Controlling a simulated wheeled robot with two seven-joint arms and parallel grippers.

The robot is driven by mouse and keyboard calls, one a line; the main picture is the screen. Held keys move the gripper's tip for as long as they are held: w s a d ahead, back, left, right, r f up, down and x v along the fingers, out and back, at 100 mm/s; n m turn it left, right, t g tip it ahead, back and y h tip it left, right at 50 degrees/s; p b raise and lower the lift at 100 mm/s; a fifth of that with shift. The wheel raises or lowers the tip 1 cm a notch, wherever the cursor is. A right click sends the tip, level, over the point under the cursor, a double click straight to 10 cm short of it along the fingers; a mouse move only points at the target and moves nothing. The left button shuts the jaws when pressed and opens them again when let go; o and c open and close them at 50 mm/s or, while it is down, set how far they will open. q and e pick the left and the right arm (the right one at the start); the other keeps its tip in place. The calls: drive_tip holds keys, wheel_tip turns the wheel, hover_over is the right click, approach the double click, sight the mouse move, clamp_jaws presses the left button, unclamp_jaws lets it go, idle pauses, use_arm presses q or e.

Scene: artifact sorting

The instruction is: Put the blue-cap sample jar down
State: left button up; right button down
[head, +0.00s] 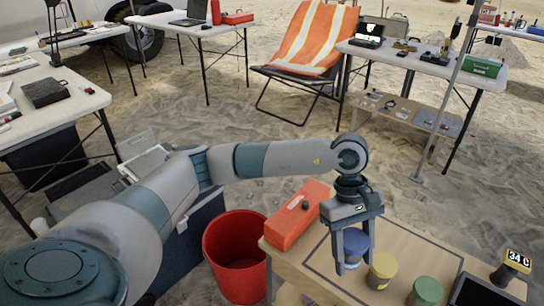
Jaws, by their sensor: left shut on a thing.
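The blue-cap sample jar (355,242) is between the fingers of my left gripper (355,266), which points down and is shut on it. Part of the jar is hidden by the fingers. They are over the wooden table (405,240) at the lower right; I cannot tell whether the jar touches the tabletop. A yellow-cap jar (382,266) stands close to the right of the gripper, and a green-cap jar (427,289) stands further right. My right gripper is not in view.
A red-orange box (298,215) lies on the table just left of the gripper. A dark-framed panel (485,292) and a small "34 C" display (517,261) are at the right. A red bucket (238,262) stands on the sand left of the table. The tabletop behind the jars is bare.

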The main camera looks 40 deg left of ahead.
use_arm(q)
drive_tip(key=w+a+r+m+g+y, duration=0.2)
drive_tip(key=w+a+r+m+y, duration=0.2)
drive_tip(key=a+m, duration=0.4)
wheel_tip(320, 180, up, 3)
drive_tip(key=w+m, duration=0.1)
drive_tip(key=m, duration=0.2)
drive_tip(key=shift+w+a+f+m, duration=0.2)
drive_tip(key=shift+w+a+m, duration=0.05)
drive_tip(key=shift+m, duration=0.05)
drive_tip(key=shift+a, duration=0.1)
